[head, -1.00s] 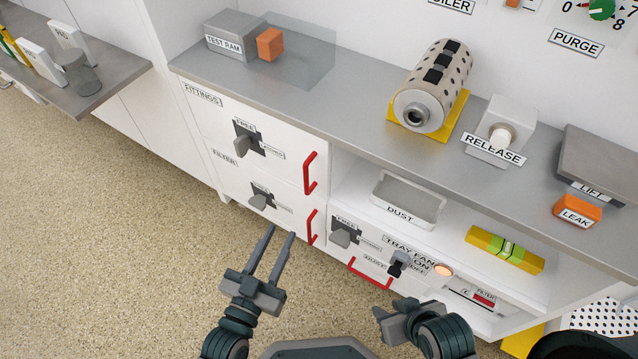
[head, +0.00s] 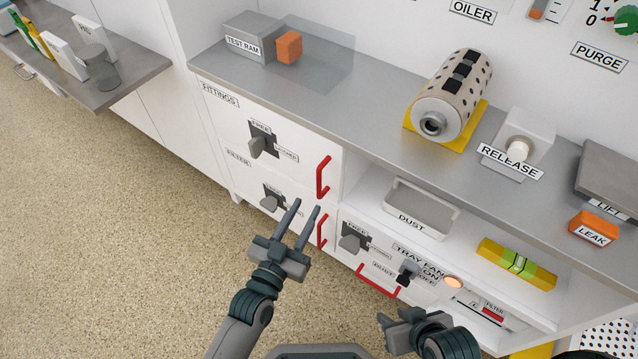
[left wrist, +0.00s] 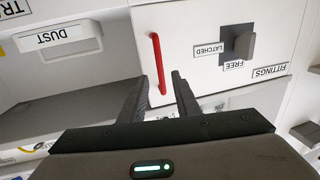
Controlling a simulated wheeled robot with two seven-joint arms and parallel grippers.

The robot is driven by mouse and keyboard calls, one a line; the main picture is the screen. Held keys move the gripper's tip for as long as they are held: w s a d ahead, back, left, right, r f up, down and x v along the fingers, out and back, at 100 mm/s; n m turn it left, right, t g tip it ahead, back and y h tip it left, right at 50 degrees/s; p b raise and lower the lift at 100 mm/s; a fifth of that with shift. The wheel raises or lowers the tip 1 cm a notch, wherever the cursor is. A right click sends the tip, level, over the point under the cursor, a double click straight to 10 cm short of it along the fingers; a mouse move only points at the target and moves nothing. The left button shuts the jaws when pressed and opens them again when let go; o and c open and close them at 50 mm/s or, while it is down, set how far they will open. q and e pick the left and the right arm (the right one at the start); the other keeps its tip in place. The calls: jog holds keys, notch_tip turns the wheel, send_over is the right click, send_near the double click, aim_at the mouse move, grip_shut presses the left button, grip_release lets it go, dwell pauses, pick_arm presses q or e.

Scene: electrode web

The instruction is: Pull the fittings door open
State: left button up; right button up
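The fittings door (head: 225,120) is the upper white door at the left of the cabinet, and it looks closed. Its red handle (head: 323,177) is upright at the door's right edge. Its grey latch lever (head: 262,146) sits between FREE and LATCHED labels, turned toward FREE. In the left wrist view the door (left wrist: 195,65), red handle (left wrist: 159,63) and lever (left wrist: 244,45) appear upside down. My left gripper (head: 307,207) is open and empty, its fingers pointing toward the cabinet just below the handle and not touching it. My right gripper (head: 386,324) is low at the front; its fingers are unclear.
The filter door below has its own red handle (head: 322,231) close to my left fingers. A dust tray (head: 420,208) stands on the open shelf to the right. The tray drawer has a red handle (head: 378,281). The floor (head: 110,230) left of the cabinet is clear.

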aim_at(318, 187)
pick_arm(q)
jog(key=x, duration=0.9)
jog(key=shift+b, duration=0.3)
jog(key=shift+c, duration=0.5)
jog(key=shift+f, duration=0.1)
grip_shut()
